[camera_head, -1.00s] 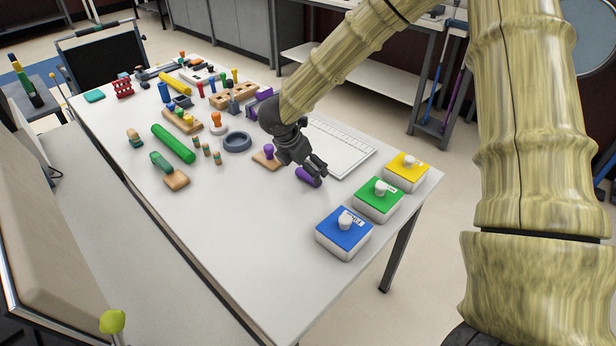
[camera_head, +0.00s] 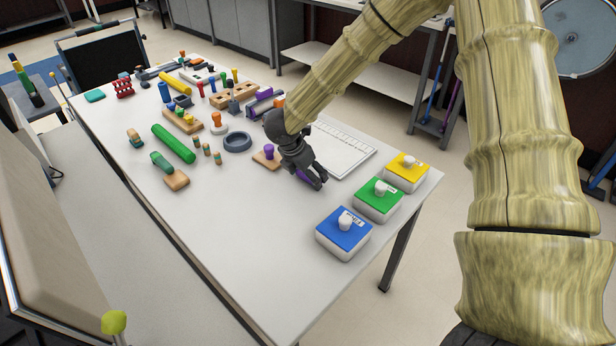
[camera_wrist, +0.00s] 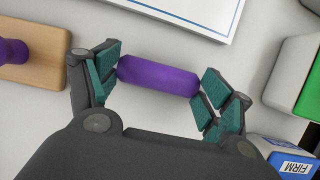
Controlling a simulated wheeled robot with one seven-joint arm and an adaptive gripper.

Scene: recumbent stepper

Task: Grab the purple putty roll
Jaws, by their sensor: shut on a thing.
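The purple putty roll (camera_wrist: 158,76) lies lengthwise between the two fingers of my gripper (camera_wrist: 160,84) in the wrist view, with a teal pad against each end. My gripper (camera_head: 314,181) is shut on it. In the head view only a bit of the purple roll (camera_head: 304,176) shows, the rest hidden by the fingers. The roll is at or very near the white tabletop (camera_head: 235,235); I cannot tell whether it still touches it.
A wooden block with a purple peg (camera_head: 268,152) stands just left of my gripper. A white framed board (camera_head: 345,150) lies behind it. Blue (camera_head: 344,237), green (camera_head: 378,203) and yellow (camera_head: 406,173) boxes stand to the right. The front tabletop is clear.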

